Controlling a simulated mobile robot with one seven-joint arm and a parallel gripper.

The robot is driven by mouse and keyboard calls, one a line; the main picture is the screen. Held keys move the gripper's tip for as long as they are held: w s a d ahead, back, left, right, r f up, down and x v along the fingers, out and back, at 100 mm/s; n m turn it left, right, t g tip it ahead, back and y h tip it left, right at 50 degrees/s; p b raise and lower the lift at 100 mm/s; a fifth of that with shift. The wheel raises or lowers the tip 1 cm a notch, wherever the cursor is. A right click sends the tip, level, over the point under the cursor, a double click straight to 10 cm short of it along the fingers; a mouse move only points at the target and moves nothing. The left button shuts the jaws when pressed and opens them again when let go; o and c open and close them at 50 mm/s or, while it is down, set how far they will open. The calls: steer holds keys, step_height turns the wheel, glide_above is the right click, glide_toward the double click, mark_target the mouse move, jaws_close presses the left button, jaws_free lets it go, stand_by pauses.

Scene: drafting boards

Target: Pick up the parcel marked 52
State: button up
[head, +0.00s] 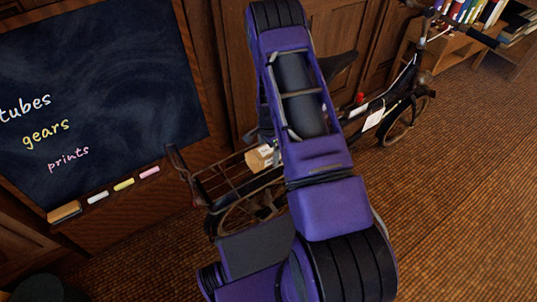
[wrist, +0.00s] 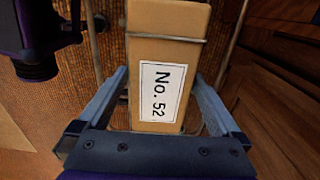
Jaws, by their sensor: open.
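The parcel marked 52 (wrist: 149,117) is a tan box with a white label reading "No. 52". In the wrist view it lies between the two fingers of my gripper (wrist: 160,95), with gaps visible at both sides. My gripper is open around it. A thin metal wire crosses the parcel above the label.
The dark bicycle (head: 395,107) stands along wooden panelling. A chalkboard (head: 95,100) with chalk words leans at left, with an eraser (head: 64,211) and chalks on its ledge. A bookshelf (head: 470,45) is at upper right. The brown floor (head: 460,190) at right is clear.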

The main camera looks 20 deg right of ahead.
steer(key=shift+f, duration=0.15)
jaws_close()
stand_by(0.4)
